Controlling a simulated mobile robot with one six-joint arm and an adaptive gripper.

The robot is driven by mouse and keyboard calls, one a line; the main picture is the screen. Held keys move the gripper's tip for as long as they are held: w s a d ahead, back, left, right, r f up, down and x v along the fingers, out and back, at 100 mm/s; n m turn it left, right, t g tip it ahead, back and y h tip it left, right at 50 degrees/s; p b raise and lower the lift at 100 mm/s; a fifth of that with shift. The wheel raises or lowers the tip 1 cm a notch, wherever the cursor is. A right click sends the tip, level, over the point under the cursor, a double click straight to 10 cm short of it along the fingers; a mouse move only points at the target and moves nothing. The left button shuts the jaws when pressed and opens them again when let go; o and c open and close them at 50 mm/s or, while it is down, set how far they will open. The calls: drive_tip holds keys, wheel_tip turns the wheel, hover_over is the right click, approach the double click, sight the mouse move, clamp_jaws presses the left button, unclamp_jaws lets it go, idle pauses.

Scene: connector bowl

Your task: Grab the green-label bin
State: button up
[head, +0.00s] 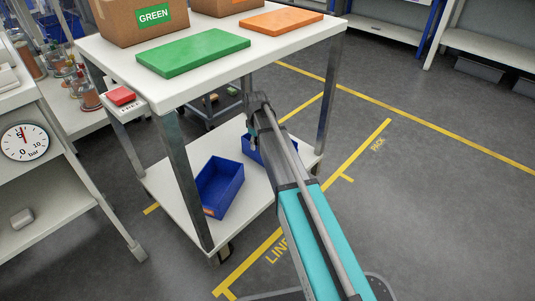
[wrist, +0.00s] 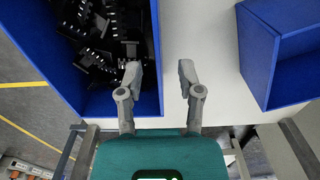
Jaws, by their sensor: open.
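In the head view two blue bins sit on the table's lower shelf. The nearer bin (head: 220,187) looks empty and has an orange label at its front corner. The farther bin (head: 249,142) is mostly hidden behind my arm. No green label shows on either bin. In the wrist view one blue bin (wrist: 157,50) holds black connectors and another blue bin (wrist: 272,45) stands to the right, its visible inside empty. My gripper (wrist: 159,74) is open, with the connector bin's right wall between its fingertips in the picture. Contact cannot be told.
The white lower shelf (head: 170,186) has bare room around the nearer bin. Table legs stand at its corners, one (head: 185,180) in front. On the table top are a cardboard box marked GREEN (head: 120,20), a green panel (head: 193,52) and an orange panel (head: 280,21).

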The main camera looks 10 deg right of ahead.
sight(258, 162)
drive_tip(key=shift+f+b, duration=1.3)
drive_tip(key=shift+f, duration=0.35)
clamp_jaws()
